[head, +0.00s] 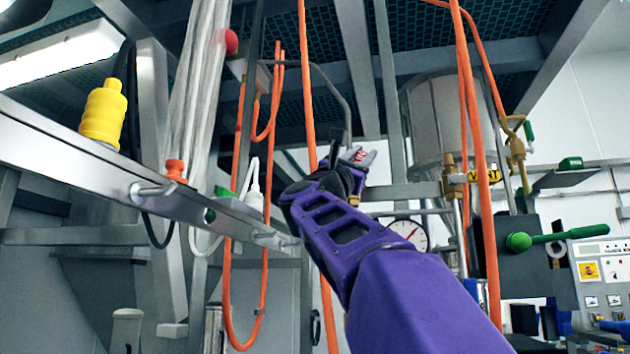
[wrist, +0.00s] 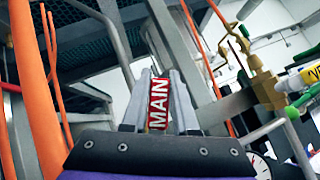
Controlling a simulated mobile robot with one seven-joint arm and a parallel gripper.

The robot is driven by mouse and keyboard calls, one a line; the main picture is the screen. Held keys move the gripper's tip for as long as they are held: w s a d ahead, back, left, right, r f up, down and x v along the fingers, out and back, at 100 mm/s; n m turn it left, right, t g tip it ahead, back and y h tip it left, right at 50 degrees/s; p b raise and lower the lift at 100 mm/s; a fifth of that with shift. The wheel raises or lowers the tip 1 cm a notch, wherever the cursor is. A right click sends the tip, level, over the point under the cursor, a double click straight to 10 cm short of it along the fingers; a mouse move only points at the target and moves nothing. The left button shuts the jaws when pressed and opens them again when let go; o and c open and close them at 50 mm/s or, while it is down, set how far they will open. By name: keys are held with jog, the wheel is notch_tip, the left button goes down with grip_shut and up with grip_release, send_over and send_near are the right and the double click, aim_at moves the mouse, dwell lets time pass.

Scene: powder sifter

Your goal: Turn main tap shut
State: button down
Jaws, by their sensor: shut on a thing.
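The main tap's red label, reading MAIN (wrist: 158,104), stands upright between the two grey fingers of my gripper (wrist: 161,76) in the wrist view. The fingers are shut on it from both sides. In the head view my gripper (head: 358,158) is at the end of my purple arm, near the middle of the picture, with a bit of red (head: 362,154) showing at its tips. The rest of the tap, with its body and pipe, is hidden behind the fingers and wrist, so I cannot tell its turn angle.
Orange hoses (head: 468,130) hang on both sides of my arm. A metal beam (head: 85,165) crosses at the left.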

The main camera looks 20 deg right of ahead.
jog(key=s+d+f+m+g+y+p, duration=0.1)
jog(key=f+m+g+y+p, duration=0.1)
jog(key=m+g, duration=0.3)
jog(key=s+d+f+m+g+y+p, duration=0.1)
jog(key=f+m+g, duration=0.3)
jog(key=m, duration=0.6)
jog(key=shift+s+d+f+g+y+p, duration=0.15)
jog(key=shift+d+g+y+p, duration=0.25)
jog(key=shift+d+g+y, duration=0.25)
jog(key=shift+f+m, duration=0.1)
jog(key=shift+m, duration=0.2)
jog(key=c, duration=0.7)
grip_release()
jog(key=a, duration=0.3)
jog(key=s+a, duration=0.1)
jog(key=a, duration=0.3)
jog(key=shift+s+a, duration=0.2)
